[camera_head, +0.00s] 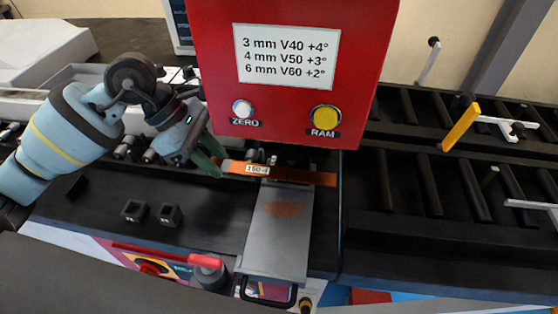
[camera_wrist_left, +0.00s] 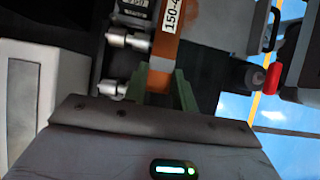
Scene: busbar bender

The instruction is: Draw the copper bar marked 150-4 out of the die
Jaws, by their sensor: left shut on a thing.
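The copper bar marked 150-4 (camera_head: 285,174) lies level across the die area under the red ram housing (camera_head: 290,70). Its white label faces me, and its right part reaches past the grey plate. My left gripper (camera_head: 219,168) is shut on the bar's left end. In the left wrist view the bar (camera_wrist_left: 165,50) runs up from between the green fingers (camera_wrist_left: 164,92), with its label readable as 150-4. The die itself is mostly hidden by the housing and the bar. My right gripper is in neither view.
A grey plate (camera_head: 275,238) with a black handle stands in front of the bar. Two small black blocks (camera_head: 152,212) sit on the dark bed at left. A red-knobbed lever (camera_head: 204,262) is in front. A roller table (camera_head: 440,190) with a yellow stop (camera_head: 461,127) extends right.

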